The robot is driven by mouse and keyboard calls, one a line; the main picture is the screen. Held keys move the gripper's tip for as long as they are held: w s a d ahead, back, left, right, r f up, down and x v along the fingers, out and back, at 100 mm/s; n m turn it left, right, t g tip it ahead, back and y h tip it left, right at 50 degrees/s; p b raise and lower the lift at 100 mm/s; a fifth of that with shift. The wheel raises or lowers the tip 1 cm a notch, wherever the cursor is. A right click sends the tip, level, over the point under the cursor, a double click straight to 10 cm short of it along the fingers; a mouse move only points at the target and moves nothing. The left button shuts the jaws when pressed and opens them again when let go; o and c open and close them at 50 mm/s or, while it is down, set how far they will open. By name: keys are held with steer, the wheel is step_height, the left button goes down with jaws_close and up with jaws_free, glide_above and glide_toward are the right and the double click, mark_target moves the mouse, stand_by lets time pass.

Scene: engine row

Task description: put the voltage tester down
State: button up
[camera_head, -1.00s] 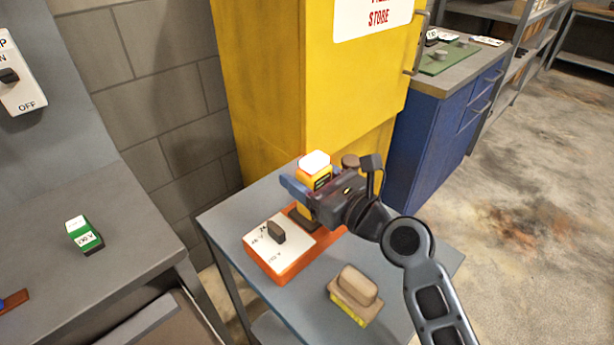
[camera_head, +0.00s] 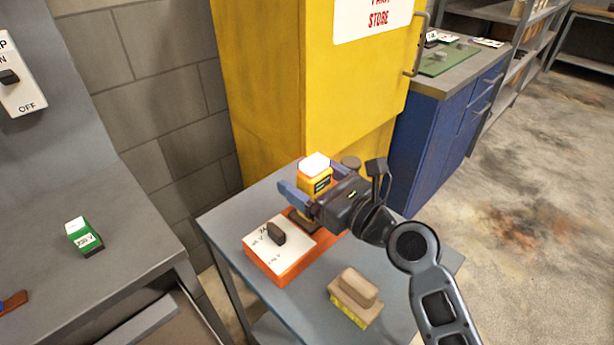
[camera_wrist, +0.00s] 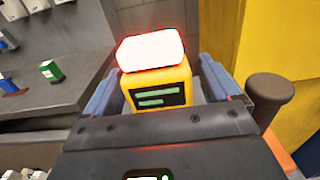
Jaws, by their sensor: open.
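The voltage tester (camera_head: 316,176) is a yellow block with a glowing white, red-edged top. It stands upright at the orange unit on the small grey table; its foot is partly hidden by my gripper. The wrist view shows the tester (camera_wrist: 158,88) with a dark display with green bars facing me. My gripper (camera_head: 306,186) is open, with a blue finger on each side of the tester. In the wrist view a gap shows between the tester and each finger.
The orange unit (camera_head: 277,268) has a white top plate and a dark knob. A tan-handled block (camera_head: 355,288) lies near the table's front. A yellow cabinet (camera_head: 290,90) stands close behind. A green box (camera_head: 84,236) sits on the left bench.

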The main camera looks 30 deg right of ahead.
steer(key=b+v, duration=0.1)
steer(key=v, duration=1)
steer(key=shift+b, duration=0.3)
